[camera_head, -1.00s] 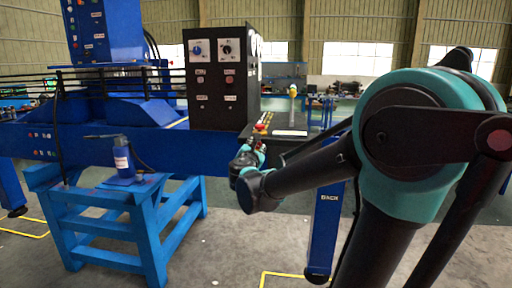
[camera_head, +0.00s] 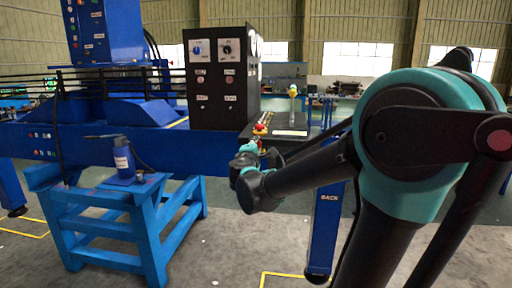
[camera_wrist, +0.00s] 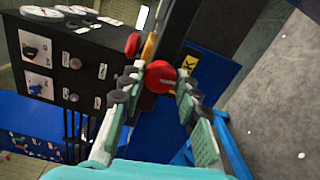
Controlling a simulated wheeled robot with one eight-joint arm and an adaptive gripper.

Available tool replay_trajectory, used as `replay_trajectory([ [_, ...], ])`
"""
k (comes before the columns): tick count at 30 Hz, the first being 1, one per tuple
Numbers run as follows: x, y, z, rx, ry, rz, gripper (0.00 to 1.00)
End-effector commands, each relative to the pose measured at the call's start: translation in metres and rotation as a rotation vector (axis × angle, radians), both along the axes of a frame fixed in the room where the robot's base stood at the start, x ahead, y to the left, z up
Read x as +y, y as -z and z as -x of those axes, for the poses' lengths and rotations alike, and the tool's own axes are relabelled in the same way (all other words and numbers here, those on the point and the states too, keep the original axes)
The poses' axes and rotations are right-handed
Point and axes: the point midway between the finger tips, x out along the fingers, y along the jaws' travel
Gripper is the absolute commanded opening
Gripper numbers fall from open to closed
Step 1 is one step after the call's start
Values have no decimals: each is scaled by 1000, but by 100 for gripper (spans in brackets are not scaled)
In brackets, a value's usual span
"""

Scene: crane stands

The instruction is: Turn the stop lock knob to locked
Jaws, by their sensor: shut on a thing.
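A round red knob (camera_wrist: 160,76) sits between the fingers of my gripper (camera_wrist: 158,92) in the wrist view. The jaws are closed on it, one finger on each side. In the head view my gripper (camera_head: 250,151) is at the front edge of a dark console (camera_head: 294,133), right of a tall black control box (camera_head: 217,108). Red (camera_head: 260,129) shows just above the gripper there. The fingers partly cover the knob's sides, and I cannot read its lock position.
Another red part (camera_wrist: 132,44) and a yellow part (camera_wrist: 150,46) stand close beyond the fingers. A yellow-topped lever (camera_head: 293,92) rises from the console. A blue bench (camera_head: 150,215) carries a blue bottle-like jack (camera_head: 123,160). Open floor lies in front.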

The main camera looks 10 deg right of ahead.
Motion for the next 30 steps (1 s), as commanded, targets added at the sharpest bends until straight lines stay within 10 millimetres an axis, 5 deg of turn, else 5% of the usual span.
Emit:
replay_trajectory([
  [26,-1,1,1,-51,1,-159,3],
  [27,-1,1,1,-51,1,-159,33],
  [30,-1,1,1,-50,1,-158,45],
])
